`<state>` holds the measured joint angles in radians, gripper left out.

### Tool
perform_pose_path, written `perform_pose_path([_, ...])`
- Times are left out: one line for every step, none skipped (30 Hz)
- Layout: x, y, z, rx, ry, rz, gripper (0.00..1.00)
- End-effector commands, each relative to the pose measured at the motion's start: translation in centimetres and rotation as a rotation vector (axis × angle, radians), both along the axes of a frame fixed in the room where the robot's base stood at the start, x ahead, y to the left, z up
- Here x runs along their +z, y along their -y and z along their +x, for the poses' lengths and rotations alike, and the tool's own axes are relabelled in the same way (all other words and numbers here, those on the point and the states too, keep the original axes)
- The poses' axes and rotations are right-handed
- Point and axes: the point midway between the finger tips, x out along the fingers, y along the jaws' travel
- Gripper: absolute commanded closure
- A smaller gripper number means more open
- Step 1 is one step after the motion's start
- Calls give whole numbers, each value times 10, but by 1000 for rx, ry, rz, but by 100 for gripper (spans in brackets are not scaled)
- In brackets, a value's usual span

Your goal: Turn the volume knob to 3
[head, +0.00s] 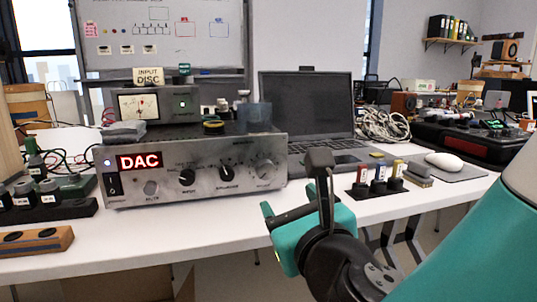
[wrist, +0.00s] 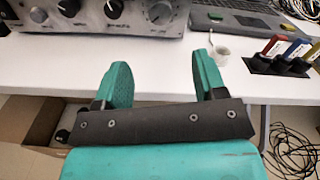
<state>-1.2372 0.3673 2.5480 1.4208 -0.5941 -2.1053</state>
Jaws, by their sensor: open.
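The silver amplifier (head: 215,190) stands on the white table with a red DAC display at its left. Its front has a silver knob (head: 150,188), two black knobs, one left (head: 187,177) and one right (head: 227,174), and a larger silver dial at the right end (head: 265,169). The small lettering is hard to read, so I cannot be sure which is the volume knob or what it is set to. The silver dial also shows at the top of the wrist view (wrist: 159,12). My gripper (head: 300,215) is open and empty, in front of the table edge, apart from the amplifier.
A laptop (head: 305,105) stands behind at the right. Red, blue and yellow items (head: 379,173) sit in a black holder to the right of my gripper. A small white cup-like thing (wrist: 221,54) lies near the amplifier's right end. The tabletop before the amplifier is clear.

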Motion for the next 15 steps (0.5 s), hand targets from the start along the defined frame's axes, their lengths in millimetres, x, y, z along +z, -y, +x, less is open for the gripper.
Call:
perform_pose_path([6, -1, 5, -1, -2, -9, 35])
perform_pose_path([5, -1, 8, -2, -5, -9, 35])
perform_pose_path([5, -2, 11, 1, -7, -9, 35])
perform_pose_path([4, -3, 17, -2, -8, -5, 35])
perform_pose_path([5, -5, 25, -3, -6, -2, 35])
perform_pose_path([4, -8, 35, -4, -7, 0, 35])
perform_pose_path([4, -9, 42, -5, -6, -1, 35])
perform_pose_path([2, -11, 48, -3, -6, 2, 35])
perform_pose_path([1, -14, 57, -3, -6, 5, 35])
perform_pose_path([1, -15, 64, -4, -4, 5, 35])
perform_pose_path([1, -17, 70, -2, -3, 5, 35])
perform_pose_path([0, -20, 78, -2, -5, 5, 35])
perform_pose_path([0, -22, 83, -2, -6, 4, 35])
perform_pose_path([0, -23, 89, -3, -5, 4, 35])
perform_pose_path([1, -25, 95, -1, -3, 3, 35])
